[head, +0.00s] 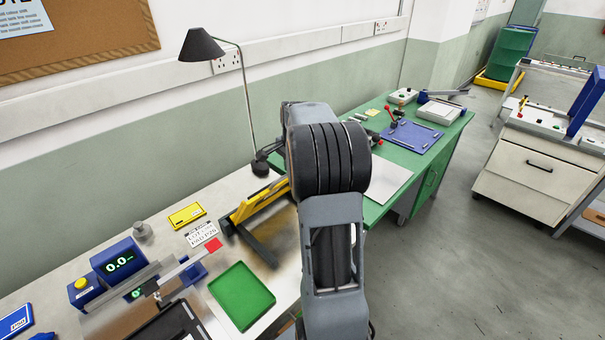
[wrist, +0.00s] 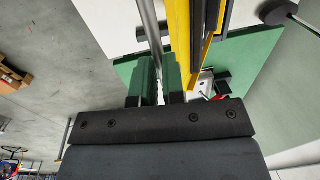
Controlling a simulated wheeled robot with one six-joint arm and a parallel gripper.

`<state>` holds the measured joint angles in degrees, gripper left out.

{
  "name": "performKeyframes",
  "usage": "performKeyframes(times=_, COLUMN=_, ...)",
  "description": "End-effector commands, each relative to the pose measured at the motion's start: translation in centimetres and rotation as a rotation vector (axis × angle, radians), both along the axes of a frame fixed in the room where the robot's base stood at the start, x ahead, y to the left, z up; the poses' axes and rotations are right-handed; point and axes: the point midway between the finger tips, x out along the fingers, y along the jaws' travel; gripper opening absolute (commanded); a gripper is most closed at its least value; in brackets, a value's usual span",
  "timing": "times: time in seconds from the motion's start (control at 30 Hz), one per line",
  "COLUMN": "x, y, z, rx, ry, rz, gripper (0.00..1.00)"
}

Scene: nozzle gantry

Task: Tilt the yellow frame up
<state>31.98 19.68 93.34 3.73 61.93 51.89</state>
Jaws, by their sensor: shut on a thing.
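The yellow frame (head: 262,200) stands on the bench over dark bars, partly hidden behind my arm in the head view. In the wrist view its yellow side (wrist: 180,45) runs lengthwise just right of my fingers. A grey metal bar (wrist: 150,35) lies alongside it and runs down between the fingers. My gripper (wrist: 159,78) is shut on this bar, which seems to belong to the frame. The exact contact is partly hidden by the fingers and the dark gripper body. My gripper is hidden behind the arm in the head view. The frame's exact tilt is hard to tell.
A black lamp (head: 202,47) stands behind the frame. A green tray (head: 241,296) and a blue device with a display (head: 118,258) are on the bench at front left. A green table (head: 440,140) with a blue plate (head: 412,137) stands beyond my arm.

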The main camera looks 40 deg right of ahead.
Motion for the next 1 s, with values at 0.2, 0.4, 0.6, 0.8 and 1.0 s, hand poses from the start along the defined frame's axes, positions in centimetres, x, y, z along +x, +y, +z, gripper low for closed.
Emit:
performKeyframes(times=0.2, x=2.6, y=1.1, z=-0.3, rx=0.002, ry=0.09, rz=0.014, gripper=0.0)
performKeyframes(times=0.4, x=4.2, y=1.7, z=0.0, rx=-0.001, ry=0.145, rz=0.022, gripper=0.0)
performKeyframes(times=0.6, x=5.1, y=2.0, z=0.0, rx=-0.001, ry=0.179, rz=0.026, gripper=0.0)
performKeyframes(times=0.8, x=5.6, y=2.1, z=-0.1, rx=-0.001, ry=0.192, rz=0.025, gripper=0.0)
performKeyframes(times=1.0, x=5.9, y=2.1, z=-0.4, rx=-0.002, ry=0.196, rz=0.024, gripper=0.0)
